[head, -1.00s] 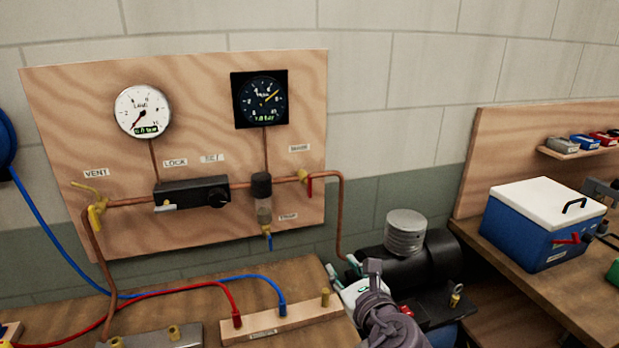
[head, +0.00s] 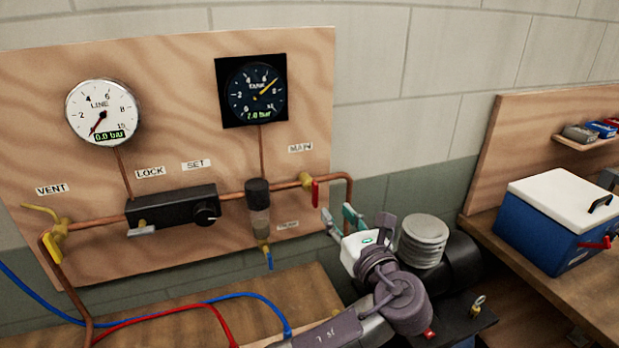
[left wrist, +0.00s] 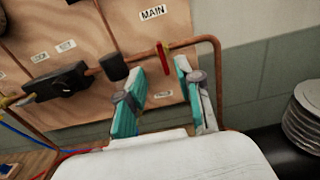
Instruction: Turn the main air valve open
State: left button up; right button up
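The main air valve (head: 314,190) has a red lever hanging down across the copper pipe, under the MAIN label (head: 300,147). Its red lever also shows in the left wrist view (left wrist: 164,58). My left gripper (head: 337,216) is open and empty, a little below and right of the lever in the head view. In the left wrist view its two teal-padded fingers (left wrist: 156,82) stand apart, with the lever beyond their tips, and nothing touches it. The tank gauge (head: 255,92) reads about 7.0 bar and the line gauge (head: 103,112) reads 0.0 bar. My right gripper is not in view.
A black regulator (head: 172,210) and a filter bowl (head: 260,215) sit left of the valve. The yellow vent valve (head: 53,240) is at far left. A compressor (head: 424,240) stands below right, and a blue cooler (head: 548,228) sits on the right bench.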

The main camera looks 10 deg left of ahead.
aim_at(317, 186)
pick_arm(q)
jog(key=p+x, duration=0.1)
jog(key=x, duration=0.4)
jog(key=p+x, duration=0.2)
jog(key=x, duration=0.3)
jog(key=shift+w+a+r, duration=0.25)
jog(key=shift+w+a+p, duration=0.35)
jog(key=shift+w, duration=0.2)
jog(key=shift+w+a+f, duration=0.1)
jog(key=shift+w+a, duration=0.05)
grip_shut()
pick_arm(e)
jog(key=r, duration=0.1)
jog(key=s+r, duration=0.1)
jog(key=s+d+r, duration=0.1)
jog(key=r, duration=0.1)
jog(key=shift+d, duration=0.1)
